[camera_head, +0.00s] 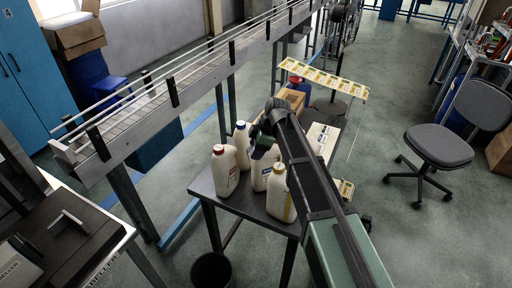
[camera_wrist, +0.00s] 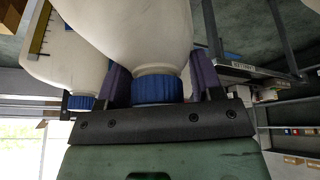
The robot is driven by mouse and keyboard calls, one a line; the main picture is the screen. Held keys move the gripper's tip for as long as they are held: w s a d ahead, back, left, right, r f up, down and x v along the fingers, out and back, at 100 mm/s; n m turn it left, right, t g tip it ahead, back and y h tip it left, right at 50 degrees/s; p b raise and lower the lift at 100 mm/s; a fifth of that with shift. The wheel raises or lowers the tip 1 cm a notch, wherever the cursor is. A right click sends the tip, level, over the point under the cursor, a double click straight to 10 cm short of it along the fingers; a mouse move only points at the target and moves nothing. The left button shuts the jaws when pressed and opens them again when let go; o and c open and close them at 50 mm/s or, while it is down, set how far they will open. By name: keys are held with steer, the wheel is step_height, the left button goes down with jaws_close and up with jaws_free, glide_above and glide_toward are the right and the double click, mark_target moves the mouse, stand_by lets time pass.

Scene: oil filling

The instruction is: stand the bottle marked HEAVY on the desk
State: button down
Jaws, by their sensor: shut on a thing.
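A desk (camera_head: 202,184) holds several white bottles. My gripper (camera_head: 263,148) is above the middle of the group, its arm crossing from the lower right. In the wrist view my gripper (camera_wrist: 160,82) has its purple fingers shut on the neck of a white bottle (camera_wrist: 130,30), just by its blue cap. The word HEAVY is not readable.
Another blue-capped bottle (camera_wrist: 75,60) is close beside the held one in the wrist view. A cardboard box (camera_head: 291,98) stands behind. A conveyor (camera_head: 150,105) runs along the left, a bin (camera_head: 211,270) is below the desk, and a chair (camera_head: 440,146) stands right.

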steer(key=shift+f, duration=0.2)
stand_by(0.4)
jaws_free()
step_height(320, 180, up, 7)
steer(key=p, duration=0.6)
steer(key=shift+r+p, duration=0.1)
steer(key=shift+p, duration=0.3)
stand_by(0.3)
